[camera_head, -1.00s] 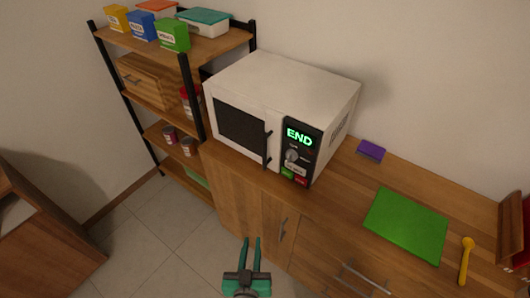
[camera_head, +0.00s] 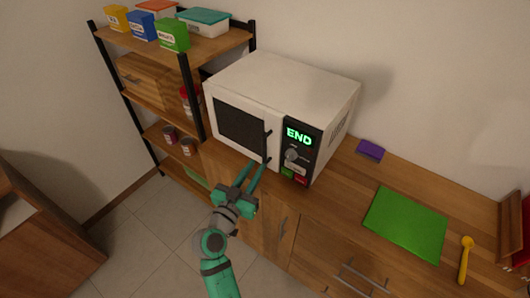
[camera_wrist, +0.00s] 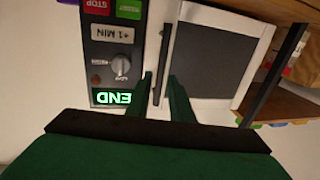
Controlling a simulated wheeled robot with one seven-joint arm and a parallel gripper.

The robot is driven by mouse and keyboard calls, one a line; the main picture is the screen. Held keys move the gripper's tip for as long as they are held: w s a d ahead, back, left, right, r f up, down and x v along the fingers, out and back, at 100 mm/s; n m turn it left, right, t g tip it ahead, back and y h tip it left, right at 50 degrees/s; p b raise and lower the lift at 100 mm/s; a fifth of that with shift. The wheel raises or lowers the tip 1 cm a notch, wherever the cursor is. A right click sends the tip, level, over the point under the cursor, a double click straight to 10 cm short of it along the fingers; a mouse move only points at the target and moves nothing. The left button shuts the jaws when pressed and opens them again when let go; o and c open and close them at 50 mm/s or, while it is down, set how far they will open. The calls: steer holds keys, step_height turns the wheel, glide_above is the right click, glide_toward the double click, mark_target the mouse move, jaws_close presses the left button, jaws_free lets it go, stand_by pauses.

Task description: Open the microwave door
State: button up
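The white microwave (camera_head: 285,85) stands on the wooden counter with its door (camera_head: 240,128) shut. Its display reads END. The dark vertical door handle (camera_head: 267,147) is at the right edge of the door, beside the control panel (camera_head: 299,152). My gripper (camera_head: 257,170) is open, its two green fingers pointing at the lower part of the handle. In the wrist view, which is upside down, the handle (camera_wrist: 164,62) shows between the spread fingers of my gripper (camera_wrist: 163,85). I cannot tell how far the fingertips are from it.
A shelf rack (camera_head: 187,100) with boxes and cans stands left of the microwave. On the counter to the right lie a purple sponge (camera_head: 370,150), a green board (camera_head: 405,222) and a yellow spoon (camera_head: 465,260). The floor in front is clear.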

mark_target(263, 154)
steer(key=x, duration=0.8)
steer(key=shift+w+a+f, duration=0.1)
steer(key=shift+c, duration=0.7)
jaws_close()
